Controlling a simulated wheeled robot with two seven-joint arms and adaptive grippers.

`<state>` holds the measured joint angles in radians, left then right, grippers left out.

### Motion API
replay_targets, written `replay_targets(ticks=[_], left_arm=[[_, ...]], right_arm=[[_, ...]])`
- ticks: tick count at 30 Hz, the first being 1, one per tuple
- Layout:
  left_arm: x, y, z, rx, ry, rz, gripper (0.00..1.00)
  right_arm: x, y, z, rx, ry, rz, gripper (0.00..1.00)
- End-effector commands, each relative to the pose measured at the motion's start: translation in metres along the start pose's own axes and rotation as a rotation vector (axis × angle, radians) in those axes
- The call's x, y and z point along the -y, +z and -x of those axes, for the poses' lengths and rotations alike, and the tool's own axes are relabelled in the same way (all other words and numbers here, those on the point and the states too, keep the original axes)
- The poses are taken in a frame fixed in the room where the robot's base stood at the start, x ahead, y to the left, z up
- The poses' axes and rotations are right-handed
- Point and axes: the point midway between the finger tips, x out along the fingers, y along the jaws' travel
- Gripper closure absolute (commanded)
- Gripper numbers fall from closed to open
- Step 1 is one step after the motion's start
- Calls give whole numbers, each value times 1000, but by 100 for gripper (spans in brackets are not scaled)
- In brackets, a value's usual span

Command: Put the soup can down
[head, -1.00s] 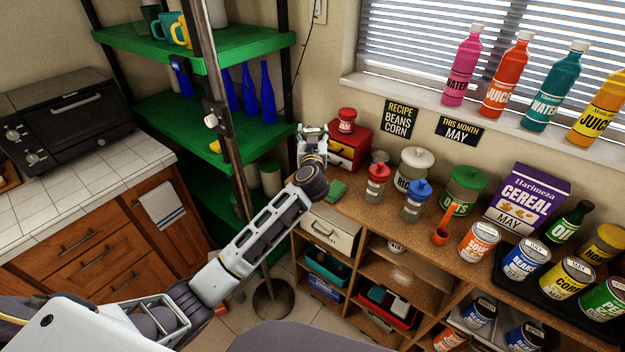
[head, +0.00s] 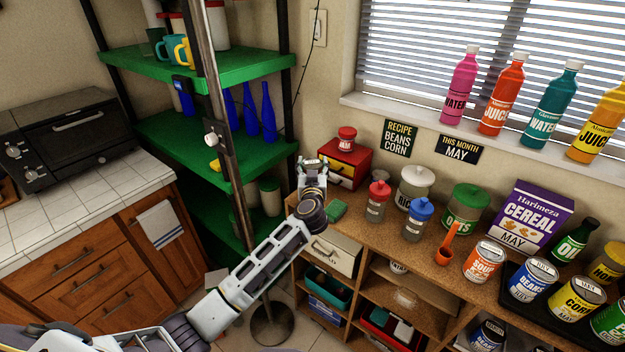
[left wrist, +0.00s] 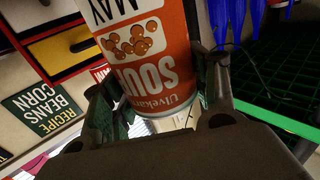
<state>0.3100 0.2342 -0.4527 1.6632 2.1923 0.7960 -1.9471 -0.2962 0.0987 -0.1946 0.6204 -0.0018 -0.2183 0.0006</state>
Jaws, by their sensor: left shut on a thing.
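My left gripper (head: 312,166) is shut on a soup can (left wrist: 155,60), which has an orange-red label and fills the middle of the left wrist view. The can's label reads upside down there, with MAY on a white band. In the head view this can is hidden by the gripper and wrist. The gripper is over the far left end of the wooden shelf unit (head: 400,238), just left of the red and yellow drawer box (head: 343,166). I cannot tell whether the can touches a surface. My right gripper is not in view.
Another soup can (head: 484,262) stands on the unit's top. Jars, a cereal box (head: 531,214) and a black tray (head: 512,296) of cans stand nearby. A green sponge (head: 336,210) lies beside my wrist. A green shelf rack (head: 185,143) with a metal pole stands left.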

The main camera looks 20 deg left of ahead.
Motion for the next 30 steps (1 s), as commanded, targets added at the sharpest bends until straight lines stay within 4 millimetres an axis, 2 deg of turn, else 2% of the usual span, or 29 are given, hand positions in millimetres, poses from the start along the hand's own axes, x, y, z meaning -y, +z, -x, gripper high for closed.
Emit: replay_targets(ticks=[4, 15, 22, 30], left_arm=[[0, 7, 0, -1, 0, 0, 79], [0, 46, 0, -2, 0, -1, 79], [0, 48, 0, -3, 1, 1, 79], [0, 50, 0, -2, 1, 0, 79]], right_arm=[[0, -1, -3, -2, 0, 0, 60], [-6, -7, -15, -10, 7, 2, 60], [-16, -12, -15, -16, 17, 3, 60], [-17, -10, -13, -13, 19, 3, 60]])
